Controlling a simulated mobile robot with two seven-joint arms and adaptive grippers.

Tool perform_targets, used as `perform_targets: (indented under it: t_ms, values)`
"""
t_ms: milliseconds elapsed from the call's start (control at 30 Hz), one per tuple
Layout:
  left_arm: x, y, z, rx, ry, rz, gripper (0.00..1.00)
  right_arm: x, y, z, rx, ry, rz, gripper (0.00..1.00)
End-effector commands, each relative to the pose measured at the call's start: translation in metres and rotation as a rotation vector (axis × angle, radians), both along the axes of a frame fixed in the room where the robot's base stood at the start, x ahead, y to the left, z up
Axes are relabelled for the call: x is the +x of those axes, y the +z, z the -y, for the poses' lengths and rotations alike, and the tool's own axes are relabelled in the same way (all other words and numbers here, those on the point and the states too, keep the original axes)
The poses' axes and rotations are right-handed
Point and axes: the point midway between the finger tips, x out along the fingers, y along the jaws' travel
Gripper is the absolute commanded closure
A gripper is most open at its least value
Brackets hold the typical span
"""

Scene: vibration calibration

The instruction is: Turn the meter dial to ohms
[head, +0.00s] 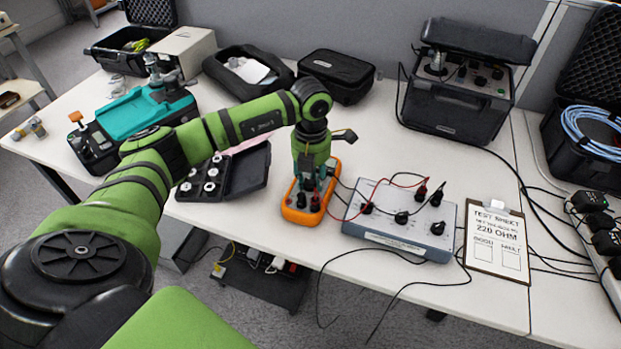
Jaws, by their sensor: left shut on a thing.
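An orange meter (299,216) lies on the white table near the middle of the head view. My left gripper (308,196) points straight down over the meter and is shut at its face, where the dial sits. The gripper hides the dial, so its setting cannot be read. Most of the meter's screen is also hidden. My right gripper is not in view.
A grey box with black knobs (401,243) stands right of the meter, with red and black leads running between them. A clipboard (497,241) reads 220 OHM. A black tray of round parts (252,168) lies close on the left. A black case (338,77) stands behind.

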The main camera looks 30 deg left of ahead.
Motion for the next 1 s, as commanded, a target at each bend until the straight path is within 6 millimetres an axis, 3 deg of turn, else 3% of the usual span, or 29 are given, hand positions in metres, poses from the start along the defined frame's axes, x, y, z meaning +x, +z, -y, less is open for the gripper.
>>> perform_targets:
  t_ms: [500, 1000]
  values:
    - [0.001, 0.000, 0.001, 0.000, -0.385, 0.006, 0.97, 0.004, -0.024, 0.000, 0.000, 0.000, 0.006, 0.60]
    - [0.000, 0.001, 0.002, -0.001, -0.518, 0.004, 0.97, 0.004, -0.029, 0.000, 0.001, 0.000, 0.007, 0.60]
